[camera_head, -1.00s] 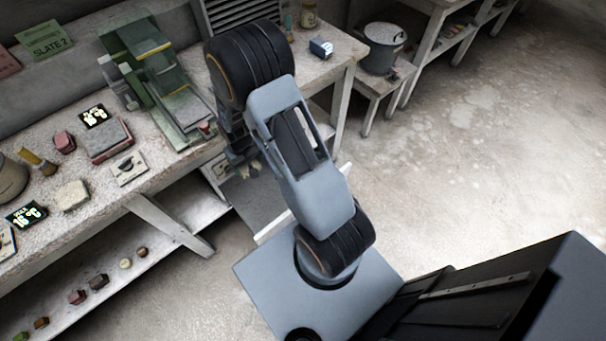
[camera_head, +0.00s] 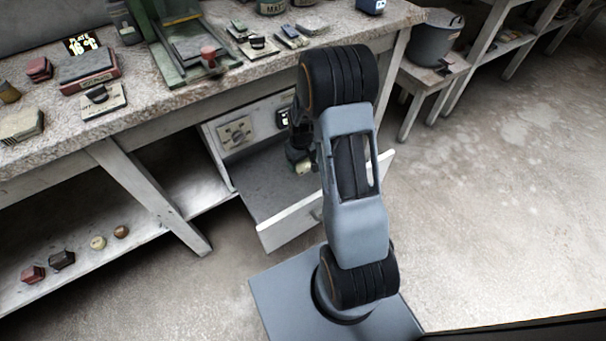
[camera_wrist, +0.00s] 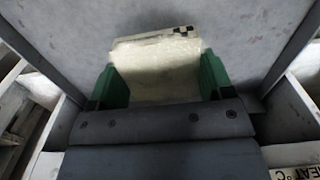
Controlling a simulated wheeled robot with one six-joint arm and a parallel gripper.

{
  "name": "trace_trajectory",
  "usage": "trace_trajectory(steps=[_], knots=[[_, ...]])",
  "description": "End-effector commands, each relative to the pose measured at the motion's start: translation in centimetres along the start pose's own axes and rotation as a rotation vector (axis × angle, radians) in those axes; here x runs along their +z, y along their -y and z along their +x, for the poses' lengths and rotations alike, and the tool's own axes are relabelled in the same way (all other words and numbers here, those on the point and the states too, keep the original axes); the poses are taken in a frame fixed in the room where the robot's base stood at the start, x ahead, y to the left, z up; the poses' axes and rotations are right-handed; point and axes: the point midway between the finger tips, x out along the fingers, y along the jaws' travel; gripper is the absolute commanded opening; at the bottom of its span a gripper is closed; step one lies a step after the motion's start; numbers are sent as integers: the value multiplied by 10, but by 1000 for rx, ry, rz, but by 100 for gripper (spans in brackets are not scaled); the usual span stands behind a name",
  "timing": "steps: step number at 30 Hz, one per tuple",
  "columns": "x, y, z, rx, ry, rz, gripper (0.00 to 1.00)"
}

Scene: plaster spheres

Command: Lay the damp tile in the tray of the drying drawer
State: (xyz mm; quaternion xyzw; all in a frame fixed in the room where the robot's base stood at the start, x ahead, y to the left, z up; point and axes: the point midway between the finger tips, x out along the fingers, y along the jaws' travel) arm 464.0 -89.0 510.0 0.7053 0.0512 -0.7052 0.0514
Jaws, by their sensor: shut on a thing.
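The cream, rough-surfaced tile (camera_wrist: 160,70) is between the green fingers of my gripper (camera_wrist: 158,88) in the wrist view. A thin pale edge with a small black-and-white check pattern shows at its far end. In the head view my gripper (camera_head: 300,160) hangs over the open drying drawer (camera_head: 290,224), pointing down, and a small bit of the tile (camera_head: 303,168) shows under it. The drawer's grey tray floor (camera_head: 262,190) looks bare in both views. The wrist view shows the tray floor (camera_wrist: 245,35) beyond the tile; whether the tile touches it I cannot tell.
A dial panel (camera_head: 235,133) is on the cabinet face behind the drawer. The workbench top (camera_head: 150,105) above carries a green stand, small blocks and tools. A grey bucket (camera_head: 437,40) stands on a low stool at the right. The floor at right is clear.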

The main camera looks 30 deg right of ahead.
Motion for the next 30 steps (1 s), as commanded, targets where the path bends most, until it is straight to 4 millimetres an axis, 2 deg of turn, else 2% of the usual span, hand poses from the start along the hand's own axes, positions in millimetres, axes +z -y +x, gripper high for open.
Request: trace_trajectory(steps=[1, 3, 23, 30], knots=[[0, -3, 11, 1, -2, -1, 44], [0, -5, 14, 1, -1, -5, 44], [3, -6, 15, 0, 0, -10, 44], [2, -6, 32, 0, 0, -11, 44]])
